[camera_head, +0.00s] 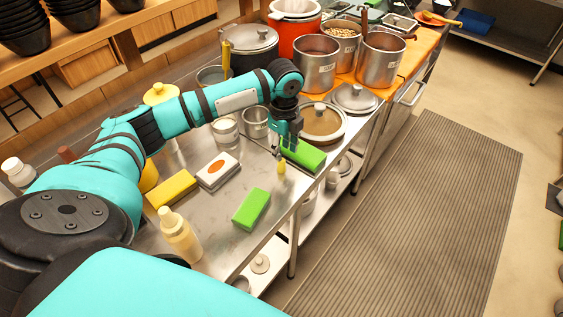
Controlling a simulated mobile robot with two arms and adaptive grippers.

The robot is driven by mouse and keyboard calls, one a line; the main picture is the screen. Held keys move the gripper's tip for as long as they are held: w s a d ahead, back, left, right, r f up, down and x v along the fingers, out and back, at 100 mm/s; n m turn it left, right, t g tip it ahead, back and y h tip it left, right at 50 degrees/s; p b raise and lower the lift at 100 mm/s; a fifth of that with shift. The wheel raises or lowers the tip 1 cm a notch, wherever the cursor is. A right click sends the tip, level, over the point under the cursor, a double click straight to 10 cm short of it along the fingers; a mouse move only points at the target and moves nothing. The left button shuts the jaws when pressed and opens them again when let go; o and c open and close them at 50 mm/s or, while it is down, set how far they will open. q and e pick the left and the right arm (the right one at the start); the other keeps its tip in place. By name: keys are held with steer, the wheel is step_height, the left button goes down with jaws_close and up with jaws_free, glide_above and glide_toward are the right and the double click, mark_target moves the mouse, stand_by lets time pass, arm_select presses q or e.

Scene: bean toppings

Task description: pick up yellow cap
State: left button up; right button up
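A small yellow cap-like piece (281,168) shows at the right edge of the steel table, just below my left gripper (286,147). The gripper points down beside a green box (303,154). The fingers are small and partly overlapped by their own housing, so I cannot tell whether they are open or touch the yellow piece. A larger round yellow lid with a knob (160,93) shows behind my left arm. My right gripper is not in view.
The steel table (222,262) also holds a second green box (251,209), a yellow box (171,189), a white box (218,171) and a cream squeeze bottle (180,236). Steel pots (316,65) and a lidded pan (321,121) stand behind. The ribbed floor mat (420,220) is clear.

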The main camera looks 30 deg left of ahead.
mark_target(282, 161)
arm_select(q)
steer(key=shift+s+a+f+p, duration=0.15)
steer(key=shift+f+p, duration=0.3)
steer(key=shift+f, duration=0.5)
steer(key=f, duration=0.3)
steer(key=shift+a+f+p, duration=0.2)
steer(key=shift+p, duration=0.15)
steer(key=shift+f, duration=0.15)
steer(key=c, duration=0.5)
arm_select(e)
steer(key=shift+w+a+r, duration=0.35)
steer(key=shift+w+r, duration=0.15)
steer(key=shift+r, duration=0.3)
arm_select(q)
steer(key=shift+o, duration=0.2)
